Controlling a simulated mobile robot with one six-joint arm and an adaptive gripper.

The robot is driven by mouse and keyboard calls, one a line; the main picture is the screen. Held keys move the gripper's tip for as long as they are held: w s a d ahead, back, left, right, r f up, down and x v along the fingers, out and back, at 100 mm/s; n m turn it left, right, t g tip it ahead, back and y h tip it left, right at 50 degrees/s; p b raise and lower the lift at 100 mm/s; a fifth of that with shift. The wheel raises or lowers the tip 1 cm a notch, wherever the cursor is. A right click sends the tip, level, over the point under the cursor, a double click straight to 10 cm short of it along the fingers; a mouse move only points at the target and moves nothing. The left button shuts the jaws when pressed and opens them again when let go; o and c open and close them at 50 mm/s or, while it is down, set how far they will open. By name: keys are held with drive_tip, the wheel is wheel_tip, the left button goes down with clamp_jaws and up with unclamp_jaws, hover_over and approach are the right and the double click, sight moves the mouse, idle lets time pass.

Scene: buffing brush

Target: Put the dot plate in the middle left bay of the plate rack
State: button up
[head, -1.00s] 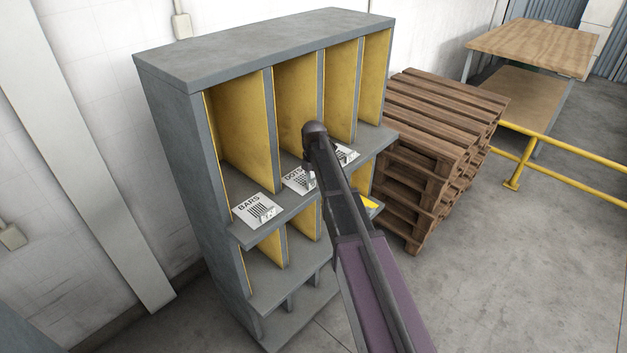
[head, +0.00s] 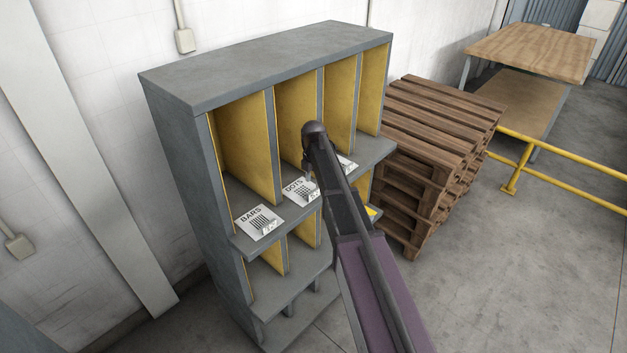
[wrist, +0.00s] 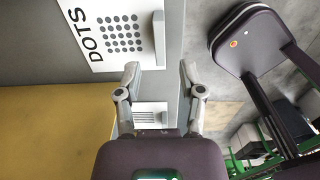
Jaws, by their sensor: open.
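The dot plate is a white card marked DOTS (head: 297,191) with a grid of dark dots and a small pale block at its edge. It lies on the protruding ledge of the grey plate rack (head: 170,140), whose upper bays have yellow dividers. In the wrist view the dot plate (wrist: 112,32) is at the top, above my fingertips. My gripper (wrist: 159,76) is open, its fingers apart, with nothing held between them. In the head view my arm hides most of the gripper. I cannot tell whether a finger touches the block.
A BARS plate (head: 258,222) lies left of the dot plate on the ledge, and another plate (head: 346,166) lies to the right, partly behind my arm. Stacked wooden pallets (head: 430,150) stand right of the rack. A yellow rail (head: 560,152) and open floor lie further right.

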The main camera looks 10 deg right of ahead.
wheel_tip(320, 180, up, 7)
drive_tip(key=p, duration=0.6)
drive_tip(key=shift+f, duration=0.15)
idle(0.6)
drive_tip(key=s+m, duration=2.5)
drive_tip(key=s, duration=0.4)
